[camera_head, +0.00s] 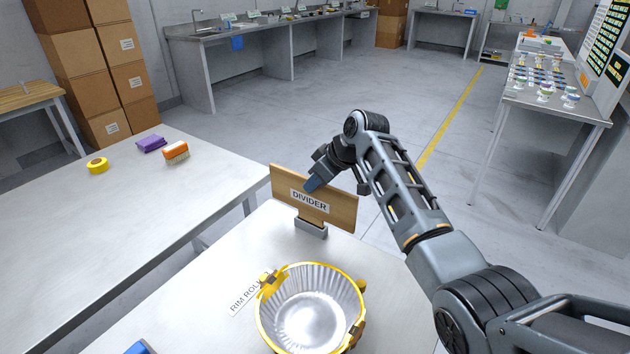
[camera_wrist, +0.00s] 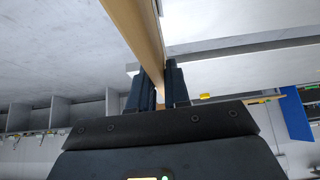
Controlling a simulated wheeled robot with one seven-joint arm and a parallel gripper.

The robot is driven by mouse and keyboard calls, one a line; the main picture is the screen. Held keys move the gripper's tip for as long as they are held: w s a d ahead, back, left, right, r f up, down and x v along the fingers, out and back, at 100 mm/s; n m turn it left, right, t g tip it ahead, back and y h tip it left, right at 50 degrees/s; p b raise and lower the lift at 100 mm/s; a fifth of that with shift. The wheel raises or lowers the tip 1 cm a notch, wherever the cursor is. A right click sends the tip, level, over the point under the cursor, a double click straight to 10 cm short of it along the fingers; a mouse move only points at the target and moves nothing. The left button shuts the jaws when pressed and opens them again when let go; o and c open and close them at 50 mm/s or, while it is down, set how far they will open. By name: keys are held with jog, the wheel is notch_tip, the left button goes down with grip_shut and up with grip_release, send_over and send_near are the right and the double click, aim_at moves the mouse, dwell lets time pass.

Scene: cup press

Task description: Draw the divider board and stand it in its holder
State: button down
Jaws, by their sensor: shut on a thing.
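The divider board (camera_head: 340,208) is a wide wooden panel with a white DIVIDER label. It stands upright at the back of the near table, its narrow lower part meeting a small grey holder (camera_head: 311,229). I cannot tell how deep it sits in the holder. My gripper (camera_head: 314,184) is shut on the upper part of the board, with one dark finger across its face. In the wrist view the board (camera_wrist: 140,30) runs edge-on between the two fingers (camera_wrist: 160,85). The holder is not clear in the wrist view.
A silver fluted pan with a yellow rim (camera_head: 310,310) stands in front of the holder, next to a RIM ROLL label (camera_head: 244,297). A left table (camera_head: 90,225) carries yellow tape (camera_head: 97,165), a purple item (camera_head: 151,144) and an orange brush (camera_head: 175,152).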

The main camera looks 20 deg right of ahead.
aim_at(331, 187)
jog(key=shift+f+b, duration=0.9)
jog(key=shift+f, duration=0.55)
jog(key=c, duration=1)
grip_release()
jog(key=shift+v, duration=3.9)
